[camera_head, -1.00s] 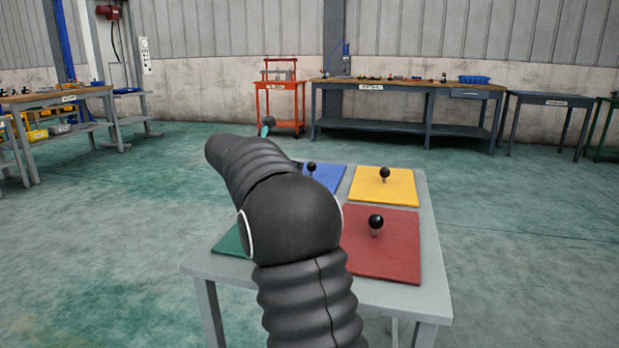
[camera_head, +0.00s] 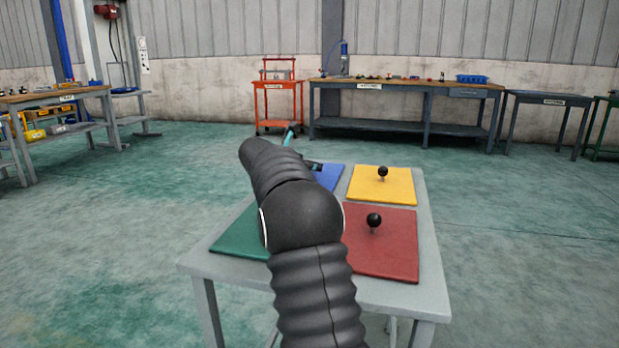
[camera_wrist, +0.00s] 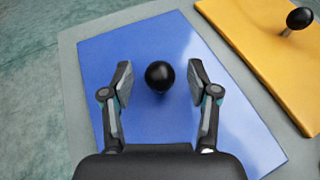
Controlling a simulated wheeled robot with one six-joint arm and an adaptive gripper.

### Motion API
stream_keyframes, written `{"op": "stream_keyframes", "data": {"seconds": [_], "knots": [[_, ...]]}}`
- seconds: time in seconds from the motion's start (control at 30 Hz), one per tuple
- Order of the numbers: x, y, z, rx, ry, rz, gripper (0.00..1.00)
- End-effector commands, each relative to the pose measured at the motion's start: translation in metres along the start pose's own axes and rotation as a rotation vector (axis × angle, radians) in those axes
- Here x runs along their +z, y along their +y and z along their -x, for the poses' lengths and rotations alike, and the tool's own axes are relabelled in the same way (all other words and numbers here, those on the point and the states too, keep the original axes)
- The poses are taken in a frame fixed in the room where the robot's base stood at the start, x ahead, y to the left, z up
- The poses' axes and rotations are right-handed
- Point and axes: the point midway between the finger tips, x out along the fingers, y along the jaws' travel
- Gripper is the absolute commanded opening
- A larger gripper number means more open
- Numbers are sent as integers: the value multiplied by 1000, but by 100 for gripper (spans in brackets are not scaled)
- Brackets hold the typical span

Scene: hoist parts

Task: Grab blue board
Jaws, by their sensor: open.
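The blue board (camera_wrist: 160,122) lies flat on the grey table and fills the middle of the wrist view. A black ball knob (camera_wrist: 160,75) stands up from it. My gripper (camera_wrist: 160,82) is open, with one finger on each side of the knob; a gap shows between each finger and the knob. In the head view the blue board (camera_head: 329,177) lies at the table's far left, partly hidden by my arm, which also hides its knob and most of my gripper.
The yellow board (camera_head: 370,190) with its black knob lies right of the blue one. The red board (camera_head: 385,255) is nearer, at right, and the green board (camera_head: 235,240) is at near left, partly hidden. Bare grey tabletop (camera_head: 415,300) shows around them.

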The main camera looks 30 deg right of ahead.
Motion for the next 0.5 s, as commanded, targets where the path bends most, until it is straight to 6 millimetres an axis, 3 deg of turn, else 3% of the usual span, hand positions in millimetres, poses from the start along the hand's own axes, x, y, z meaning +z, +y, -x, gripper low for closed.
{"op": "stream_keyframes", "data": {"seconds": [0.13,0.37,0.5], "knots": [[0,0,0,0,0,0,58],[0,0,1,0,0,0,0],[1,0,1,0,-1,-1,0]]}}
